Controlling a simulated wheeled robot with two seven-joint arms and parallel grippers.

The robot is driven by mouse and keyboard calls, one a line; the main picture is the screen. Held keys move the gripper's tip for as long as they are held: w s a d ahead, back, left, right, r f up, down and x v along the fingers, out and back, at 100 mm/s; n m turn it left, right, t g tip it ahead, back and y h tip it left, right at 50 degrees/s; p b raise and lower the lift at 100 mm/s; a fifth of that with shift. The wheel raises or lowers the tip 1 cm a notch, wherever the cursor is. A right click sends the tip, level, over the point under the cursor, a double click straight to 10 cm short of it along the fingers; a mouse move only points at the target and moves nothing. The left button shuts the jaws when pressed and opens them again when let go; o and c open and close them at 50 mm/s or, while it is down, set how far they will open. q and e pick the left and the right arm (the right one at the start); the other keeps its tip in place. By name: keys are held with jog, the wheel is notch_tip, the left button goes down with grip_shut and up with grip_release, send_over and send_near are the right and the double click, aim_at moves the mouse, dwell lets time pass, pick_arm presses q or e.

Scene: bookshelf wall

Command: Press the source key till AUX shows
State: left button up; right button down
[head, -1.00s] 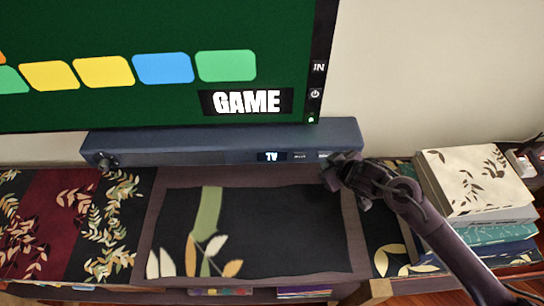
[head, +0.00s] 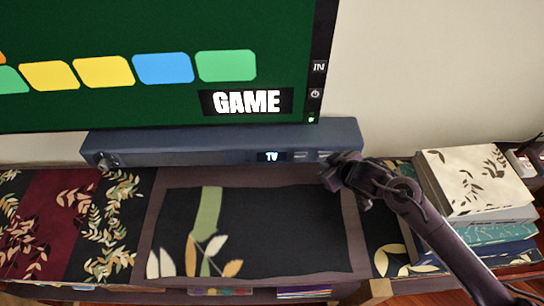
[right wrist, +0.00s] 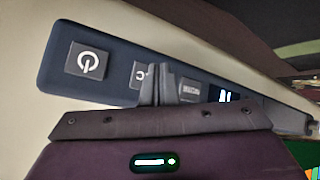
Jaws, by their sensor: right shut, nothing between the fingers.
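The blue-grey soundbar (head: 215,143) lies below the screen, and its small display (head: 271,156) reads TV. Right of the display is a key with small lettering (head: 300,156), which looks like the source key; it also shows in the right wrist view (right wrist: 191,91), next to the display (right wrist: 224,94). My right gripper (head: 338,166) is shut and empty at the bar's right end. In the right wrist view its fingertips (right wrist: 162,70) partly cover another key (right wrist: 138,74), between the lettered key and the power key (right wrist: 88,62). Contact cannot be told. My left gripper is out of view.
The large screen (head: 150,40) shows GAME and has its own IN key (head: 319,67) and power key (head: 315,94) on its right edge. A dark patterned mat (head: 280,230) lies clear in front of the soundbar. Stacked boxes and books (head: 475,185) stand at the right.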

jog(key=shift+w, duration=0.15)
dwell(0.3)
jog(key=shift+w+r, duration=0.1)
jog(key=shift+w, duration=0.25)
jog(key=shift+w, duration=0.2)
dwell(0.4)
jog(key=shift+p, duration=0.3)
jog(key=shift+s+p, duration=0.35)
jog(key=shift+s, duration=0.35)
jog(key=s+p, duration=0.1)
jog(key=s, duration=0.5)
